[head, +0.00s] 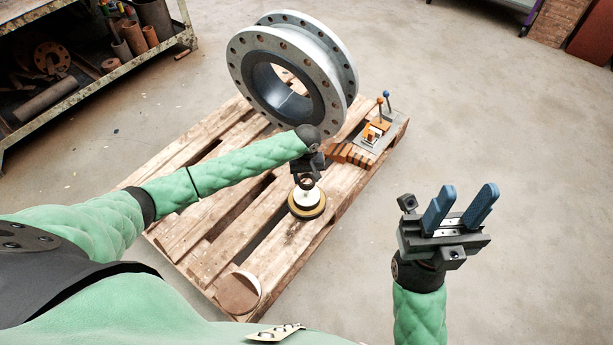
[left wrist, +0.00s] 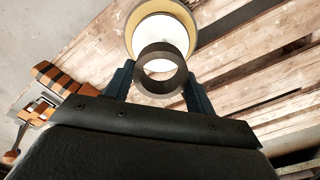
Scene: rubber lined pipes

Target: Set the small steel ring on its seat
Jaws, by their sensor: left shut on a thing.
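The small steel ring (left wrist: 162,88) is a dark grey ring held between the two blue fingers of my left gripper (left wrist: 160,85) in the left wrist view. In the head view my left gripper (head: 308,178) is over the seat, and the ring (head: 306,184) shows small beneath it. The seat (head: 307,203) is a round yellow-brown base with a white centre on the pallet; it also shows in the left wrist view (left wrist: 187,22). In that view the ring overlaps the seat's near edge; I cannot tell whether they touch. My right gripper (head: 460,210) is open and empty, right of the pallet.
A large grey flanged pipe ring (head: 240,70) stands at the back of the wooden pallet (head: 205,232). An orange and grey clamp device (head: 374,132) and a striped orange-black block (head: 347,154) lie to the right. A round disc (head: 238,293) lies in front. A shelf stands at upper left.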

